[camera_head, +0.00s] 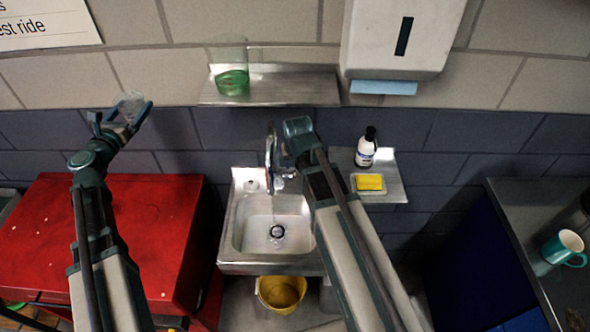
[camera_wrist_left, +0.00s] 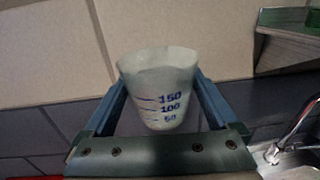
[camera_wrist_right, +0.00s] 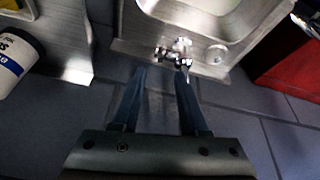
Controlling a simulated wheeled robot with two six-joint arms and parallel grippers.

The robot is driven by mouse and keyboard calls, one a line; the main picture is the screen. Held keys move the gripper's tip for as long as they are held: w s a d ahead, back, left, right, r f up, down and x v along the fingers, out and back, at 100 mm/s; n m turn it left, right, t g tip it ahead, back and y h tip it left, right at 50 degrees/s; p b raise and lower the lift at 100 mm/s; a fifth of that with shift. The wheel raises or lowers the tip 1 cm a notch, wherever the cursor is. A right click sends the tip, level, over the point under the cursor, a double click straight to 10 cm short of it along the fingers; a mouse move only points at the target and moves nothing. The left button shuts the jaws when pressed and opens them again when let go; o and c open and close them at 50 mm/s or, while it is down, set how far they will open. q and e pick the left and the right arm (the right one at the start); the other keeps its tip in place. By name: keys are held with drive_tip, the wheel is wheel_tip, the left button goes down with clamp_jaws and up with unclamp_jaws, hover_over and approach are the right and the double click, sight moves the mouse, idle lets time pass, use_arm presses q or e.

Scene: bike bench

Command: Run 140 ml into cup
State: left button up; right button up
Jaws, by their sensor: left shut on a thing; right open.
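My left gripper (camera_head: 121,112) is shut on a clear measuring cup (camera_head: 130,103), raised above the red cabinet, left of the sink and away from the tap. The tap (camera_head: 272,160) stands at the back of the steel sink (camera_head: 236,235); I cannot tell whether water runs. My right gripper (camera_wrist_right: 161,72) is open at the tap. Its fingertips are just short of the tap handle (camera_wrist_right: 178,50); I see no grip on it.
A shelf (camera_head: 290,92) above holds a green-bottomed glass (camera_head: 232,80). Right of the tap a small shelf holds a bottle (camera_head: 367,150) and a yellow sponge (camera_head: 369,182). A yellow bucket (camera_head: 281,293) sits under the sink. A teal mug (camera_head: 565,248) stands on the right counter.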

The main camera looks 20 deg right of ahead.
sight(294, 176)
use_arm(q)
drive_tip(key=shift+s, duration=0.15)
use_arm(e)
drive_tip(key=shift+s, duration=0.1)
drive_tip(key=b+x, duration=1.1)
drive_tip(key=x, duration=0.1)
use_arm(q)
wheel_tip(294, 176, down, 11)
use_arm(e)
drive_tip(key=shift+c, duration=0.2)
clamp_jaws()
idle(0.7)
